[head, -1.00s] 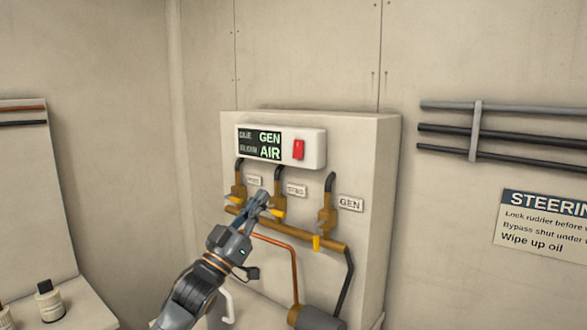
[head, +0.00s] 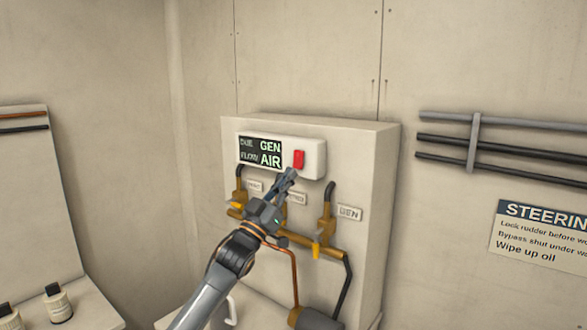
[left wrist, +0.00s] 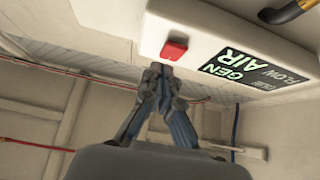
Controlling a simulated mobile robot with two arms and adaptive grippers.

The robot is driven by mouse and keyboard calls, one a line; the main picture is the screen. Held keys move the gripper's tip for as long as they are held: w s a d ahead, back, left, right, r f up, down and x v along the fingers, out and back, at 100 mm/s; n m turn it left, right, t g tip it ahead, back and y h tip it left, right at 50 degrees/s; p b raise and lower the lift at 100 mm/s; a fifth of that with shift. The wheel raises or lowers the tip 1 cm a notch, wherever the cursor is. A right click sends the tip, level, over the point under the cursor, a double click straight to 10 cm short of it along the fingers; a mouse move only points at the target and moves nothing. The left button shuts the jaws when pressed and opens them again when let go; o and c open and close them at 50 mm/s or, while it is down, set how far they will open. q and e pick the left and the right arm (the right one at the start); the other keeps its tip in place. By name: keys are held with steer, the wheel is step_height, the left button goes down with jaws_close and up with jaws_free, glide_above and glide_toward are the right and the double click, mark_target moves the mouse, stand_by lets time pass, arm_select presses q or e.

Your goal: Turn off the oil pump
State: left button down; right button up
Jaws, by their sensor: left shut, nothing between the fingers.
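A red switch (head: 299,159) sits at the right of a white control box (head: 316,154) on the wall cabinet. The box's display (head: 261,151) reads "GEN" and "AIR" beside smaller words. My left gripper (head: 291,172) is shut and empty, just below the red switch. In the left wrist view, the closed fingertips (left wrist: 160,68) are close to the red switch (left wrist: 174,50); I cannot tell whether they touch it. My left gripper and arm hide part of the brass pipework and the middle valve. My right gripper is not in view.
Brass valves with yellow handles, one at the right (head: 326,222), hang below the box on the cabinet (head: 376,190). A "GEN" label (head: 349,213) is beside the right valve. A small bottle (head: 58,303) stands on the left ledge. Pipes (head: 500,148) run along the right wall.

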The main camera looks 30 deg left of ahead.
arm_select(q)
steer(key=shift+w+d+f+p, duration=0.1)
steer(key=shift+w+f+p, duration=0.1)
steer(key=shift+w, duration=0.4)
steer(key=shift+w+f+p, duration=0.1)
steer(key=shift+w+p, duration=0.05)
steer(key=shift+w, duration=0.45)
